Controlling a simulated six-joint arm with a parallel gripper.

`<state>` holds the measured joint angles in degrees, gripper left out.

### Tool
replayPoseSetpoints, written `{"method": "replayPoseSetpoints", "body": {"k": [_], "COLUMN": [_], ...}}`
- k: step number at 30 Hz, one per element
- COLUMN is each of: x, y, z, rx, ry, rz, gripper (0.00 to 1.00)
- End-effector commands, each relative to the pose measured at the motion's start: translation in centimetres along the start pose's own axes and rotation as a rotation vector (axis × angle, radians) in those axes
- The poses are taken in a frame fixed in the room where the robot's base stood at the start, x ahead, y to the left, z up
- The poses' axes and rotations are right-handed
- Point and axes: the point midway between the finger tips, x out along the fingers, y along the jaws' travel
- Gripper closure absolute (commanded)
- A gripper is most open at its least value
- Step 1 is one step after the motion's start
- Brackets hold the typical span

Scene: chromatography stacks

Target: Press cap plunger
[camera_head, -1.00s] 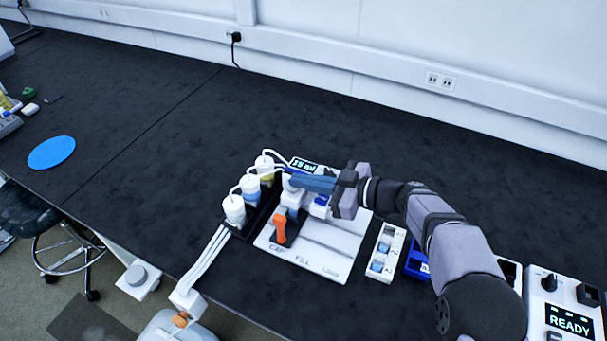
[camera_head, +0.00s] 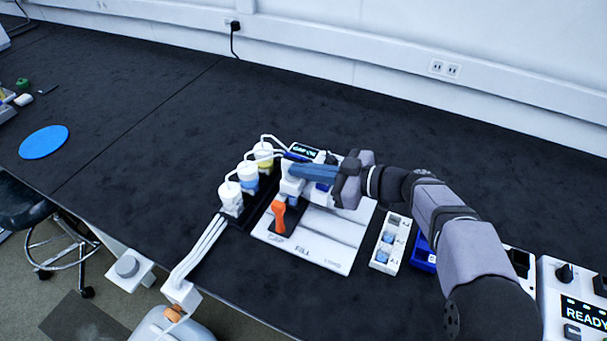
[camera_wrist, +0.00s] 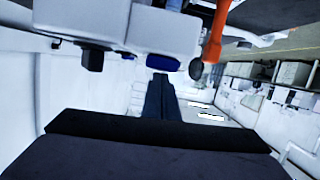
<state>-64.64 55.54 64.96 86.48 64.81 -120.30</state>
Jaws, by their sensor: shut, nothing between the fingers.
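The white filling station (camera_head: 315,240) has a base printed CAP, FILL and LOAD. An orange lever (camera_head: 279,216) stands at its CAP end, and it also shows in the wrist view (camera_wrist: 216,35). Behind the lever is a white block (camera_head: 291,187). My gripper (camera_head: 293,171) is shut and empty, its fingertips at the top of this block. I cannot tell whether they touch it. The wrist view shows my shut fingers (camera_wrist: 162,85) just below a blue part (camera_wrist: 150,62) and a white housing (camera_wrist: 165,28). I cannot make out the plunger separately; my fingers may cover it.
Several white-capped bottles with tubes, one blue-labelled (camera_head: 248,178) and one yellow-labelled (camera_head: 264,160), stand close left. A small display (camera_head: 305,151) is behind. A white vial rack (camera_head: 390,245) and a blue tray (camera_head: 424,255) lie right. The left bench is mostly clear.

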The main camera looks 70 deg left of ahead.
Motion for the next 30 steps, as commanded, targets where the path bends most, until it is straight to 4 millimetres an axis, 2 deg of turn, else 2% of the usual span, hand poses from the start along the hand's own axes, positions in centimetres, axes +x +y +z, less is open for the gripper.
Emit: {"method": "replayPoseSetpoints", "body": {"k": [1, 13, 17, 22, 30], "x": [0.1, 0.0, -0.3, -0.9, -6.3], "y": [-0.2, -0.2, -0.2, -0.1, 0.0], "z": [0.6, 0.4, -0.8, -3.6, -3.6], "rx": [0.005, 0.005, 0.003, -0.003, 0.001], "ry": [-0.01, -0.012, -0.009, -0.003, -0.003], "rz": [-0.004, -0.005, -0.004, -0.001, 0.003], "gripper": [1.0, 1.0, 1.0, 1.0, 1.0]}}
